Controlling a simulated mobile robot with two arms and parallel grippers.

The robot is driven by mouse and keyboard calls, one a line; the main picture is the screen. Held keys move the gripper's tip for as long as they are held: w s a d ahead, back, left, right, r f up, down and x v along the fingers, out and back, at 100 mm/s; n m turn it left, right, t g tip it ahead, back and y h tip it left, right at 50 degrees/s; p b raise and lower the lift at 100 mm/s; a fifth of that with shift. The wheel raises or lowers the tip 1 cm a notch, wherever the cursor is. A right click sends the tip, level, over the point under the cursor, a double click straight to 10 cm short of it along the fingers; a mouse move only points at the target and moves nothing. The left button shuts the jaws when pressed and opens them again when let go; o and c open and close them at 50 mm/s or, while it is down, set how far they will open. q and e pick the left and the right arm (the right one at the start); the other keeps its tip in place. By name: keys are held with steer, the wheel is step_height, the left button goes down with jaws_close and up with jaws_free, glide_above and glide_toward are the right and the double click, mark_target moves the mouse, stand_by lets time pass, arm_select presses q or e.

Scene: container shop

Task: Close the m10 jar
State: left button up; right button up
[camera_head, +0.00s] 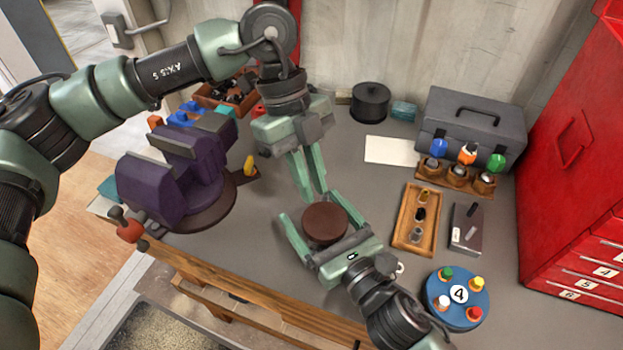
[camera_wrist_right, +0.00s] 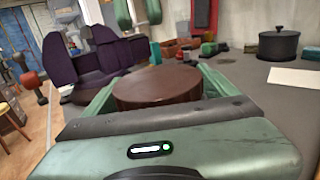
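A dark brown round jar or lid (camera_head: 325,222) is near the middle of the bench; it also shows in the right wrist view (camera_wrist_right: 158,86). I see no m10 label, and cannot tell whether this is a lid, an open jar or a closed one. My right gripper (camera_head: 312,204) has a finger against each side of it, apparently gripping it. My left gripper (camera_head: 315,194) hangs just above and behind it, fingers pointing down, apart and empty. The left fingertips also show at the top of the right wrist view (camera_wrist_right: 138,24).
A purple vise (camera_head: 170,185) stands at left. Behind are a black lidded pot (camera_head: 370,103) and a grey toolbox (camera_head: 475,120). At right are a wooden tray (camera_head: 402,240), a dark box (camera_head: 468,215) and a blue turntable (camera_head: 440,285). A red cabinet (camera_head: 575,160) stands far right.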

mark_target(324, 237)
arm_select(q)
steer(key=shift+f, duration=0.25)
arm_select(e)
steer(key=shift+s+d+f, duration=0.2)
steer(key=shift+s+d, duration=0.1)
steer(key=shift+s, duration=0.1)
arm_select(q)
steer(key=shift+f+b, duration=0.9)
steer(key=shift+b, duration=0.25)
arm_select(e)
steer(key=v, duration=0.5)
steer(key=shift+s+d, duration=0.15)
steer(key=shift+s, duration=0.15)
arm_select(q)
steer(key=shift+f, duration=0.1)
arm_select(e)
steer(key=shift+s+d+r, duration=0.2)
steer(key=shift+s+d, duration=0.15)
steer(key=shift+s, duration=0.1)
